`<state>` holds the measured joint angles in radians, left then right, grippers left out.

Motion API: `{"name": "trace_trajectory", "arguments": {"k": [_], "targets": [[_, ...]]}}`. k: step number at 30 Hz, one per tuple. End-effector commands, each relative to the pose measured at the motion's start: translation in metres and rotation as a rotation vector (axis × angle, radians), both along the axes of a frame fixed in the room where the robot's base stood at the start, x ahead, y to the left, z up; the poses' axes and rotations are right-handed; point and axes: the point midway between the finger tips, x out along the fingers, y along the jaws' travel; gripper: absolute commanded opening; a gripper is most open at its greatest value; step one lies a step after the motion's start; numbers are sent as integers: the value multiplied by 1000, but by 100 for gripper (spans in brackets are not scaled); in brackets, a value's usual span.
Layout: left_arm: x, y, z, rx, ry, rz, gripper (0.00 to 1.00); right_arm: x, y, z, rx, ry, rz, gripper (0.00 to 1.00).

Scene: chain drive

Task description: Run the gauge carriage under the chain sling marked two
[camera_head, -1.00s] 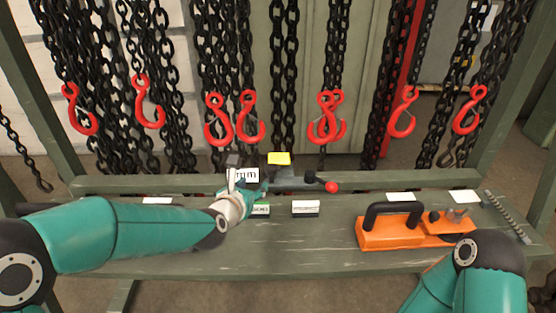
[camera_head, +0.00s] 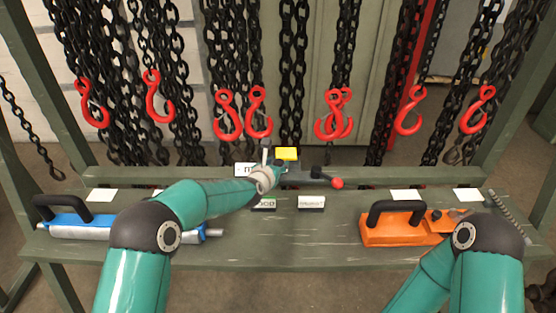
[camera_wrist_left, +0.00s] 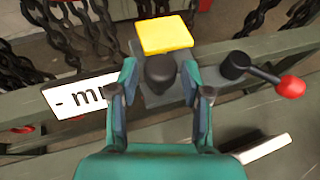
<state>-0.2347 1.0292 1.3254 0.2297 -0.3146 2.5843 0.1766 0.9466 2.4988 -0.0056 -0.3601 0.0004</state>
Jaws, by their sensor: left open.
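The gauge carriage sits on the rail at the back of the bench, with a yellow plate (camera_head: 286,154), a dark knob (camera_wrist_left: 160,70) and a red-balled lever (camera_head: 337,183). My left gripper (camera_wrist_left: 160,85) is open, with one finger on each side of the knob; I cannot tell whether they touch it. It also shows in the head view (camera_head: 272,167), just left of the yellow plate. Black chain slings with red hooks (camera_head: 228,115) hang behind the rail. I cannot read which one is marked two.
A white plate with dark marks (camera_wrist_left: 80,97) stands left of the carriage. A blue tool (camera_head: 75,225) lies at the bench's left, an orange tool (camera_head: 390,232) at its right. Small label blocks (camera_head: 311,202) stand mid-bench. The front middle of the bench (camera_head: 290,245) is clear.

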Motion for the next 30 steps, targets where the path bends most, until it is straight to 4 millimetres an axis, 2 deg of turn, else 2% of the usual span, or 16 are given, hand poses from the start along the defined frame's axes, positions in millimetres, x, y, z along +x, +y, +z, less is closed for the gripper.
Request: {"name": "trace_trajectory", "arguments": {"k": [6,18,20,27,30], "targets": [[16,-6,-6,1,0,-1,48,0,0,7,0,0,0,40],[20,-8,-9,1,0,-1,48,0,0,8,0,0,0,40],[20,-8,-9,1,0,-1,41,0,0,8,0,0,0,40],[20,-8,-9,1,0,-1,1,0,0,8,0,0,0,40],[20,-8,-8,1,0,-1,0,0,0,8,0,0,0,40]]}}
